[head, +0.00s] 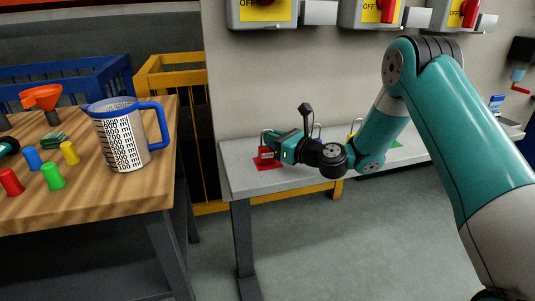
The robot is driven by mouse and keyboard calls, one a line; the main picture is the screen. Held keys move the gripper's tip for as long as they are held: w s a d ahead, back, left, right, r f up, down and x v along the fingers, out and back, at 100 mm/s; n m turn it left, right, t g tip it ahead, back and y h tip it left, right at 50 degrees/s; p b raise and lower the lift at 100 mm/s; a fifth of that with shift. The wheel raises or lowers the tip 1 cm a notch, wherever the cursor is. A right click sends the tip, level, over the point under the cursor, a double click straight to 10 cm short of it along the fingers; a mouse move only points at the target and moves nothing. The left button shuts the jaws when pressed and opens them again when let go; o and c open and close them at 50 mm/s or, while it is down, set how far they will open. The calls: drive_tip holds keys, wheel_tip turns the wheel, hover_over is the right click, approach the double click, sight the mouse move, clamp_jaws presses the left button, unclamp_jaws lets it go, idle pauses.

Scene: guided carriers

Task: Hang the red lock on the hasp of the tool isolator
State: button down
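The red lock (265,153) stands upright with its shackle up, on a red mat (267,165) at the left end of the grey bench. My gripper (276,146) reaches in from the right, low over the bench, with its fingers right beside the lock. I cannot tell whether they touch it or how far apart they are. Three isolator boxes, left (262,12), middle (370,12) and right (458,14), are on the wall above, cut off by the top edge. No label tells which is the tool isolator, and no hasp is clear.
The grey bench (240,180) runs along the wall, with another shackle (317,130) behind my gripper and a green mat (397,144). The floor between is clear.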

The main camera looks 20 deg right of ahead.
idle(0.3)
wheel_tip(320, 180, up, 20)
drive_tip(key=p, duration=0.4)
drive_tip(key=shift+p, duration=0.4)
